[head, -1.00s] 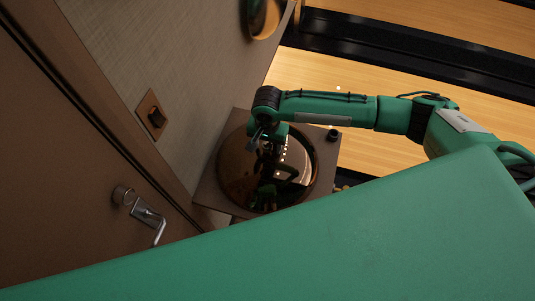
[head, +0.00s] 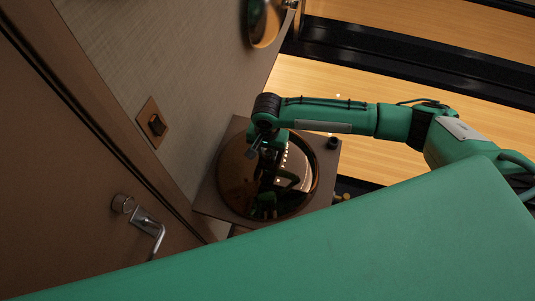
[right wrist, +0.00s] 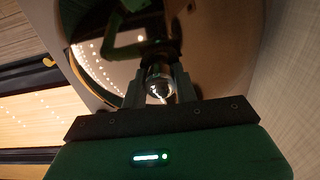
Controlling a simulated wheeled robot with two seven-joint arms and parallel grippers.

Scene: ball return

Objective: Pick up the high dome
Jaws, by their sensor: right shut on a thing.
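The high dome (head: 239,178) is a dark, glossy, amber-brown round cover on a square brown stand in the middle of the head view. It reflects my arm and some lights. In the right wrist view the dome (right wrist: 210,40) fills the upper middle, with a shiny round metal knob (right wrist: 159,84) on it. My right gripper (right wrist: 160,88) is shut on this knob, one finger on each side. In the head view my right gripper (head: 262,148) is at the dome's top and partly hidden by the wrist. My left gripper is not in view.
The brown stand (head: 236,135) carries a small dark knob (head: 333,143) at its right corner. A wall with a switch plate (head: 152,124) and a door with a metal handle (head: 148,222) are at left. A copper-coloured round thing (head: 264,22) is at the top.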

